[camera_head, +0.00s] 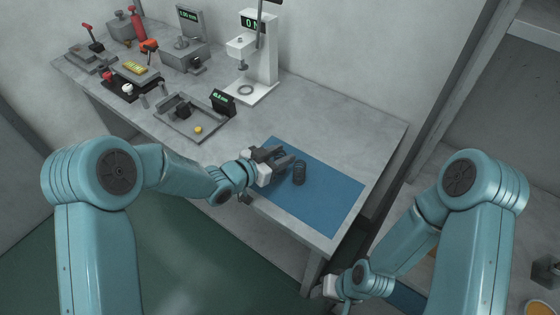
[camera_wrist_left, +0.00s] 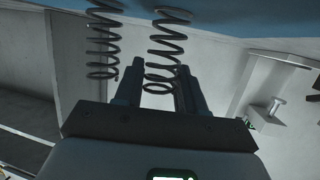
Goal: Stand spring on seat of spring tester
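A dark coil spring (camera_head: 300,172) stands upright on the blue mat (camera_head: 330,200). In the left wrist view two springs show, one on the left (camera_wrist_left: 103,42) and one (camera_wrist_left: 167,48) in line with the gap between my fingers. My left gripper (camera_head: 287,160) is low over the mat, beside the spring. Its fingers (camera_wrist_left: 160,78) are apart; I cannot tell whether they touch the spring. The white spring tester (camera_head: 262,65) stands at the back, its display reading 0 N, with a ring-shaped seat (camera_head: 246,90) on its base. My right gripper (camera_head: 330,287) is below the table's front right; its fingers are unclear.
A grey tray (camera_head: 185,125) with a yellow piece and a small display (camera_head: 223,102) lies left of the mat. The tabletop between the mat and the tester is clear.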

